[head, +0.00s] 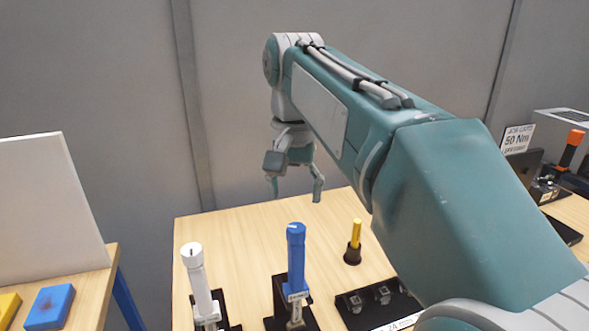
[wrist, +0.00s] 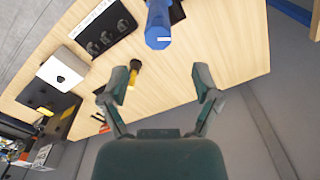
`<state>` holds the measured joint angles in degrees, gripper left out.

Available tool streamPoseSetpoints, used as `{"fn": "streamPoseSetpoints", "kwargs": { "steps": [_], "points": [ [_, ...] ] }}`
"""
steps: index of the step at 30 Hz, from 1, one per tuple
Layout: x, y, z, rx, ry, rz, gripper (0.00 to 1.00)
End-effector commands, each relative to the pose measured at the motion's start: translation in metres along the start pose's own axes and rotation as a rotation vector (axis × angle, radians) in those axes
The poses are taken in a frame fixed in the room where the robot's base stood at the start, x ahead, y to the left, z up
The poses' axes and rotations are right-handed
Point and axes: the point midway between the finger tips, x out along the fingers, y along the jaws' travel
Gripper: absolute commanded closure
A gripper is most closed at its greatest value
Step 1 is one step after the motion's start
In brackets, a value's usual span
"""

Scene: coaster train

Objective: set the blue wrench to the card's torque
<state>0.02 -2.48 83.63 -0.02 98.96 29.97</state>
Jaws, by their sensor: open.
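The blue wrench (head: 296,260) stands upright in a black holder (head: 280,303) on the wooden table; its scale is too small to read. Its blue end also shows in the wrist view (wrist: 158,30), beyond my fingers. The job card (head: 517,140) at the far right reads 50 Nm; its last line is blurred. My gripper (head: 295,192) hangs above the back of the table, higher than and behind the blue wrench. In the wrist view my gripper (wrist: 161,85) has its fingers wide apart with nothing between them.
A white wrench (head: 200,283) stands left of the blue one. A yellow-handled tool (head: 354,240) stands in a black cup at right. A black tray (head: 392,308) with small metal parts lies in front of it. A left table (head: 95,285) holds blue and yellow blocks.

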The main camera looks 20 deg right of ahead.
Motion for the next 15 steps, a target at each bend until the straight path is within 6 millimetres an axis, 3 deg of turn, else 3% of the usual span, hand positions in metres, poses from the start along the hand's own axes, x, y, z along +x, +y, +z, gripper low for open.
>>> {"fn": "streamPoseSetpoints", "kwargs": {
  "steps": [6,15],
  "points": [
    [-0.032,-0.001,-0.001,0.0,0.0,0.0,0.19],
    [-0.044,-0.001,0.0,0.0,-0.003,0.002,0.19]
  ]
}}
